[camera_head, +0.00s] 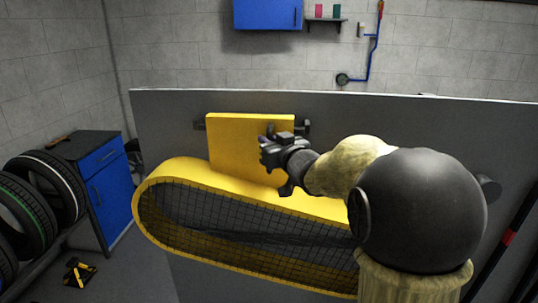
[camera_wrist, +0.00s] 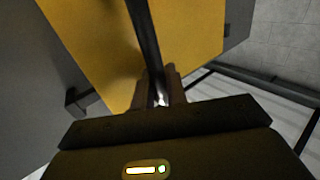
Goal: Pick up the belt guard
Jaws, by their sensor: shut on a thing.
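The belt guard (camera_head: 228,150) is yellow, with a flat upright plate above a long rounded housing filled with dark mesh. It stands against a grey panel, and dark brackets show at both sides of the plate. My gripper (camera_head: 268,151) is at the right part of the plate. In the wrist view, its fingers (camera_wrist: 160,92) are closed around a dark bar that runs across the yellow plate (camera_wrist: 190,35). The exact contact is dim, and my arm covers the right end of the guard in the head view.
The grey panel (camera_head: 165,115) stands behind the guard. A blue cabinet (camera_head: 112,185) and several tires (camera_head: 28,212) are at the left. A blue wall cupboard (camera_head: 267,14) hangs above. A yellow and black object (camera_head: 79,273) lies on the floor at lower left.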

